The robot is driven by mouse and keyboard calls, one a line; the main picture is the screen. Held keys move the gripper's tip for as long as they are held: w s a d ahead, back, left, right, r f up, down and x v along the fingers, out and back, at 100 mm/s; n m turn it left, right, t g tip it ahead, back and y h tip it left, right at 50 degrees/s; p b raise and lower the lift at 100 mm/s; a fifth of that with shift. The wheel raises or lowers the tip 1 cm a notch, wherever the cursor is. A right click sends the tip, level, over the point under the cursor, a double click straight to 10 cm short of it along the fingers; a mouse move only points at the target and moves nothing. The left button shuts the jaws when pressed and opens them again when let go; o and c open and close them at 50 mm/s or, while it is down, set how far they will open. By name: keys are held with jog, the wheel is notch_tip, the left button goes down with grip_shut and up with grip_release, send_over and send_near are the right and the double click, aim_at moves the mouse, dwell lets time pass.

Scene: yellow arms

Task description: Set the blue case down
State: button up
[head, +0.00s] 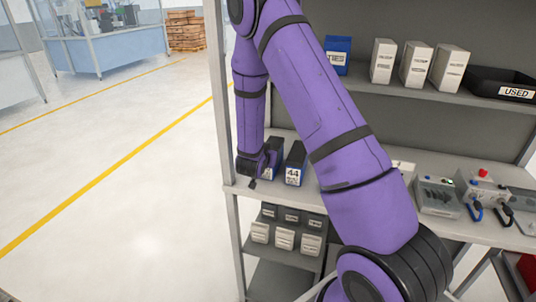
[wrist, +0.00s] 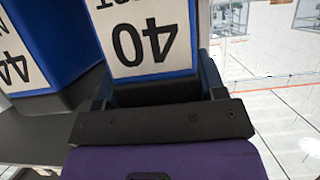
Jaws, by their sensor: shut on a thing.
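My gripper (head: 262,166) is at the left end of the grey middle shelf (head: 320,205). It is shut on a blue case with a white label reading 40 (wrist: 145,40), seen close in the wrist view between the fingers (wrist: 157,92). In the head view the held case (head: 274,150) is partly hidden by my gripper. It looks upright at shelf level; I cannot tell whether its base touches the shelf. A similar blue case labelled 44 (head: 295,163) stands just right of it, also at the left of the wrist view (wrist: 40,50).
The upper shelf holds another blue case (head: 338,55), white boxes (head: 416,65) and a black tray marked USED (head: 502,84). Devices (head: 437,195) stand at the middle shelf's right. Small bins (head: 285,238) sit below. The shelf post (head: 225,150) is close to my gripper's left.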

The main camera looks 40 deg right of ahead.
jog(key=o, duration=1.2)
jog(key=shift+f, duration=0.1)
jog(key=shift+s+a+r, duration=0.15)
jog(key=shift+r, duration=0.1)
jog(key=v, duration=1.1)
jog(key=s+a+r+n+y, duration=0.1)
jog(key=a+r+n+y, duration=0.1)
jog(key=a+r+y, duration=0.3)
jog(key=s+a+r+n+t+y, duration=0.1)
jog(key=s+a+r+y, duration=0.1)
jog(key=r, duration=0.5)
jog(key=s+a+r+n+y, duration=0.1)
jog(key=a+r+n+y, duration=0.1)
jog(key=a+r+y, duration=0.3)
jog(key=s+d+r+n+g, duration=0.1)
jog(key=s+r, duration=0.2)
jog(key=s, duration=0.5)
jog(key=s+d+r+n+g, duration=0.1)
jog(key=s+r, duration=0.3)
jog(key=s, duration=0.4)
jog(key=s+d+r+n+g+h, duration=0.1)
jog(key=s+d+r+n+g, duration=0.1)
jog(key=s, duration=0.6)
jog(key=shift+r+n, duration=0.7)
jog(key=shift+d, duration=0.15)
